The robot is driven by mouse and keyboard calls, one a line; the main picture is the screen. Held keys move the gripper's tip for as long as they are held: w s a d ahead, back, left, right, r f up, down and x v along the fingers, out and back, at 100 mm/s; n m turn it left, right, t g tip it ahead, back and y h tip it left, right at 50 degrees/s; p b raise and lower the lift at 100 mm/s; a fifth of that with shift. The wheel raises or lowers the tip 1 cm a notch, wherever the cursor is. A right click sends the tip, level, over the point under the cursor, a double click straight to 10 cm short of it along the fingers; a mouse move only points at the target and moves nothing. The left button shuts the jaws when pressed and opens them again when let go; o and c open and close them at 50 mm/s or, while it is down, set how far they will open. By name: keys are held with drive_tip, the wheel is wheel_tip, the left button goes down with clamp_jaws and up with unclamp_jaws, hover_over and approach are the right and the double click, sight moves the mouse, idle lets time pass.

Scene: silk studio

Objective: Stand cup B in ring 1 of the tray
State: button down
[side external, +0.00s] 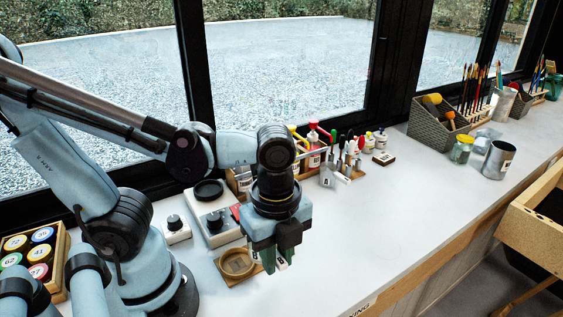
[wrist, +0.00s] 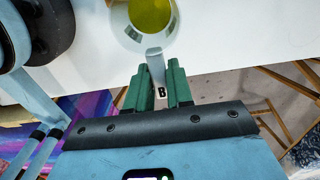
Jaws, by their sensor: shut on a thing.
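Cup B (wrist: 132,38) is a pale round cup holding yellow-green liquid, beyond the fingertips. In the side view my gripper hides most of it; I cannot tell whether it touches the bench. A brown square piece with a round brass-coloured rim (side external: 238,264) lies just left of my gripper. It may be the tray; no ring number is readable.
White devices with dark knobs (side external: 212,212) stand behind my gripper. A rack of bottles and tools (side external: 340,160) stands farther back. A box of coloured, numbered lids (side external: 28,255) is at far left. The white bench (side external: 400,220) is clear to the right.

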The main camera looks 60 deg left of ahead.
drive_tip(key=shift+s+a+f, duration=0.5)
drive_tip(key=shift+a, duration=0.35)
drive_tip(key=shift+s+a+f, duration=0.45)
drive_tip(key=shift+s+a, duration=0.1)
drive_tip(key=shift+a, duration=0.25)
drive_tip(key=shift+s+a+f, duration=0.5)
drive_tip(key=shift+a, duration=0.35)
drive_tip(key=shift+f, duration=1.25)
drive_tip(key=shift+f, duration=0.35)
drive_tip(key=c, duration=0.9)
unclamp_jaws()
drive_tip(key=shift+r, duration=0.1)
drive_tip(key=shift+r, duration=5.9)
